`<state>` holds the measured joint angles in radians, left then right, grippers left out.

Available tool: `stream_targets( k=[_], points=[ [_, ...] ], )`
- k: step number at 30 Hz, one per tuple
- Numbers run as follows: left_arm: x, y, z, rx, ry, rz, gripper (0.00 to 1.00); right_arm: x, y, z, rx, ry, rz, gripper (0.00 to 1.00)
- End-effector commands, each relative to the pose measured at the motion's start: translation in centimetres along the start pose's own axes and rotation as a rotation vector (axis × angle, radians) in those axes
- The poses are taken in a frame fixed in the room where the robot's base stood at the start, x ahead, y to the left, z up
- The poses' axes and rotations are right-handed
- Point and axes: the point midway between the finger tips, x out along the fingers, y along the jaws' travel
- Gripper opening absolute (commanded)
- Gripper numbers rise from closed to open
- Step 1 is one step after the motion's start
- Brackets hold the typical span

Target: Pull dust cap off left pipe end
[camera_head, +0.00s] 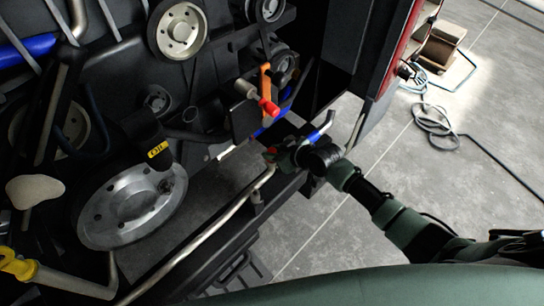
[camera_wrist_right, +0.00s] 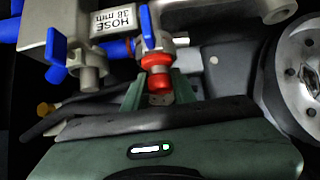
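A red dust cap (camera_wrist_right: 158,83) sits on a pipe end below a red collar and a blue-handled valve (camera_wrist_right: 150,28) in the right wrist view. The green fingers of my right gripper (camera_wrist_right: 159,92) stand on either side of this cap, very near it. Whether they press on it I cannot tell. In the head view my right gripper (camera_head: 278,156) reaches in from the right, with a bit of red (camera_head: 271,151) at its tip. Another red cap (camera_head: 268,106) shows above, by an orange handle (camera_head: 265,80). My left gripper is not in view.
A second blue-handled valve (camera_wrist_right: 57,46) is left of the capped one, near a white hose label (camera_wrist_right: 112,20). Engine pulleys (camera_head: 130,200) fill the left of the head view. A metal pipe (camera_head: 215,225) runs below my gripper. Grey floor (camera_head: 440,190) is open at right, with a coiled cable (camera_head: 430,120).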

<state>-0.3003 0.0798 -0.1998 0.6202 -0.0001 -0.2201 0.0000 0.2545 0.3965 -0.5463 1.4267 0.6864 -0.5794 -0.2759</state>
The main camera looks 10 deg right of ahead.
Motion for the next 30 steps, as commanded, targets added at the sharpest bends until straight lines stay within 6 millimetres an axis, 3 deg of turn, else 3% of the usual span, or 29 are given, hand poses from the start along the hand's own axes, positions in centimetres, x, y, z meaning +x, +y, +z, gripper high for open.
stream_targets(
  k=[8,24,30],
  points=[
    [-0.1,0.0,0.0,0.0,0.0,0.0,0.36,-0.1,0.0,-0.1,0.0,0.0,0.0,0.0],
    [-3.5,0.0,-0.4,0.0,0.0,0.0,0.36,-2.3,0.0,-2.9,-0.001,0.0,0.0,0.0],
    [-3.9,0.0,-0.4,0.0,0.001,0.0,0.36,-2.6,0.0,-3.2,-0.001,0.0,0.0,0.0]
  ],
)
